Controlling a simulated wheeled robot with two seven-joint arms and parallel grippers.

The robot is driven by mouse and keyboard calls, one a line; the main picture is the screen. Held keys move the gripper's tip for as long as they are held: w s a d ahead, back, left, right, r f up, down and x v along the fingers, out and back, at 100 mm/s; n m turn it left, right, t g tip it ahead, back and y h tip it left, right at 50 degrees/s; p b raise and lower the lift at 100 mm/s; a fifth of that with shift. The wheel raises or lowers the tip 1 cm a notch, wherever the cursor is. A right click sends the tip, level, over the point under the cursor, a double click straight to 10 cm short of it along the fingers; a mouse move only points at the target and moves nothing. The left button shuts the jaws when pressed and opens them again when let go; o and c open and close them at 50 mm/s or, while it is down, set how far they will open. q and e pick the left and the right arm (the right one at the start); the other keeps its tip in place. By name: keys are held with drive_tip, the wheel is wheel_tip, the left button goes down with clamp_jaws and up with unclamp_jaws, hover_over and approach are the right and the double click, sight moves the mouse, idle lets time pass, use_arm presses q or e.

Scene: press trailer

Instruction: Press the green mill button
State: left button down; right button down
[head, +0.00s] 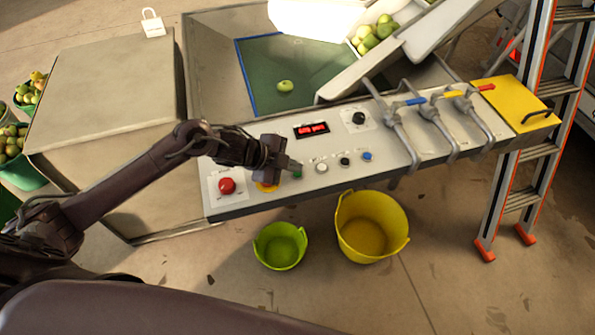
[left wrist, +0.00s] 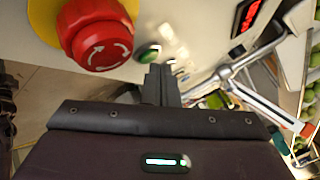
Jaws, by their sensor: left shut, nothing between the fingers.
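The green button (head: 297,174) sits on the pale sloped control panel, just past my left gripper's tips in the head view. It also shows in the left wrist view (left wrist: 149,53) as a green dome in a light ring, just beyond the fingertips. My left gripper (head: 292,165) is shut and empty, its fingers reaching over the panel close to the button. In the left wrist view the closed fingers (left wrist: 161,80) point toward the button's lower edge. I cannot tell whether they touch it. My right gripper is not in view.
A red mushroom knob (left wrist: 96,36) on a yellow base is close to the fingers. Another red button (head: 227,185) is at the panel's left. White (head: 321,167), black (head: 344,161) and blue (head: 367,156) buttons lie right of the green one. Levers (head: 432,113) stand farther right.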

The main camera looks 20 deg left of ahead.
sight(294, 174)
use_arm(q)
drive_tip(key=shift+f, duration=0.4)
idle(0.5)
drive_tip(key=shift+r+p, duration=0.6)
drive_tip(key=shift+r, duration=0.2)
wheel_tip(294, 174, up, 5)
drive_tip(key=p, duration=0.4)
drive_tip(key=shift+p, duration=0.4)
idle(0.4)
